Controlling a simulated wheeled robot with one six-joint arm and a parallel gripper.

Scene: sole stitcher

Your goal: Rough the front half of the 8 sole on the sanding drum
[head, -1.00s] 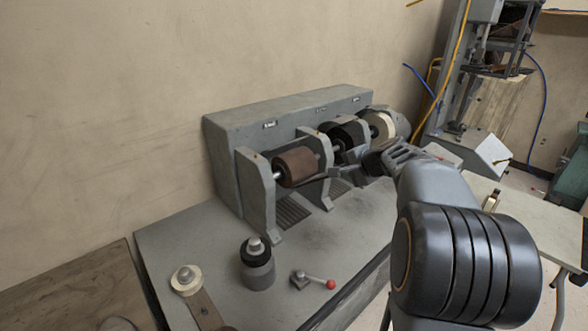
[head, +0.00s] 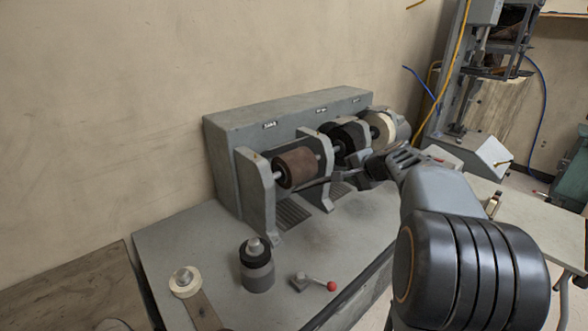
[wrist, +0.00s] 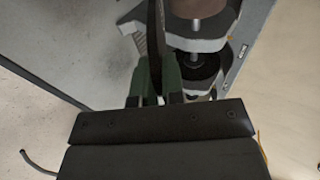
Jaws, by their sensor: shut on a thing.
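The sole (wrist: 155,45) is a thin dark piece, seen edge-on in the wrist view between the green fingers of my gripper (wrist: 157,85). My gripper is shut on it. The brown sanding drum (head: 298,167) is the leftmost drum on the grey machine, between two grey brackets. It also shows at the top of the wrist view (wrist: 195,7). In the head view, my gripper (head: 376,167) is in front of the machine, right of the brown drum. The sole's number is not readable, and I cannot tell whether it touches the drum.
A black drum (head: 349,143) and a pale drum (head: 383,127) lie farther right on the machine. A grey-and-black cylinder (head: 257,268), a red-knobbed lever (head: 318,282) and a pale roll (head: 185,281) are on the bench (head: 200,240). The bench centre is clear.

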